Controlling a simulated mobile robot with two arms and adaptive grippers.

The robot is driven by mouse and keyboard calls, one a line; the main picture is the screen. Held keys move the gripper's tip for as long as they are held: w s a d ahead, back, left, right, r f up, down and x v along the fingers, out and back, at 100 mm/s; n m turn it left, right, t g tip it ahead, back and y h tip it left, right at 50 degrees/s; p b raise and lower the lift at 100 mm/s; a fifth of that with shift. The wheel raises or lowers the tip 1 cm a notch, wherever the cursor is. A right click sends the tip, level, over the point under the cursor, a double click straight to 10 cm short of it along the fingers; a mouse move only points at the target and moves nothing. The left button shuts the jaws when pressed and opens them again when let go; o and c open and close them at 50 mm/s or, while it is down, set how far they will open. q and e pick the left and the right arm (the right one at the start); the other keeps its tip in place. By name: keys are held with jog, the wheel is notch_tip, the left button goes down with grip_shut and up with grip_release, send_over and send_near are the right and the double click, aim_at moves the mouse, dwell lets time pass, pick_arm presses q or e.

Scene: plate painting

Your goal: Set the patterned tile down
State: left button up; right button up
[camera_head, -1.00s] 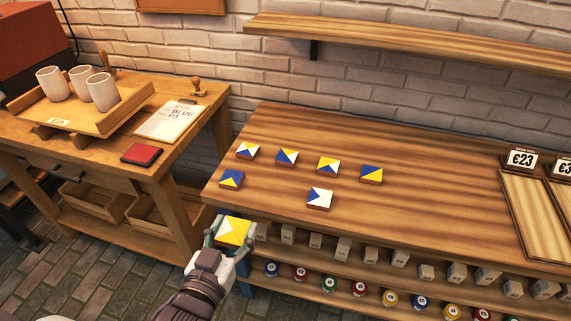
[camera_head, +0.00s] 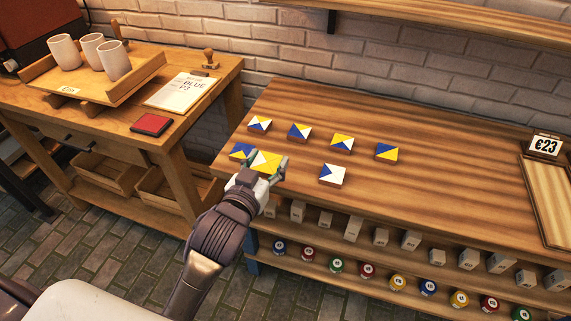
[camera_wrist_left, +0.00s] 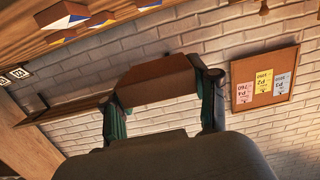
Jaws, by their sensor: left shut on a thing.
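My left gripper (camera_head: 265,166) is shut on a patterned tile (camera_head: 266,161) with yellow and white triangles on its top. The tile is at the front left edge of the wooden table (camera_head: 440,200). In the left wrist view the held tile (camera_wrist_left: 157,80) shows its plain brown side between the two fingers. Several blue, yellow and white tiles lie on the table: a back row including one tile at the right (camera_head: 387,152), a blue and yellow one (camera_head: 241,151) just left of the held tile, and a blue and white one (camera_head: 332,174) to its right. My right gripper is out of view.
A side table at left carries cups on a tray (camera_head: 130,88), a clipboard (camera_head: 182,92) and a red pad (camera_head: 152,124). A gap lies between the held tile and the blue and white tile.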

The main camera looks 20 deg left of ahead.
pick_arm(q)
jog(key=w+f, duration=0.2)
jog(key=w, duration=0.1)
jog(key=w+f, duration=0.2)
jog(key=w, duration=0.2)
jog(key=w+d+f, duration=0.1)
jog(key=w+f, duration=0.1)
jog(key=w, duration=0.1)
jog(key=shift+w+f+b, duration=0.15)
jog(key=shift+w+b, duration=0.15)
jog(key=shift+b, duration=0.1)
notch_tip(320, 180, down, 2)
jog(key=shift+f, duration=0.85)
jog(key=shift+f, duration=0.15)
jog(key=o, duration=1.2)
jog(key=shift+o, duration=0.2)
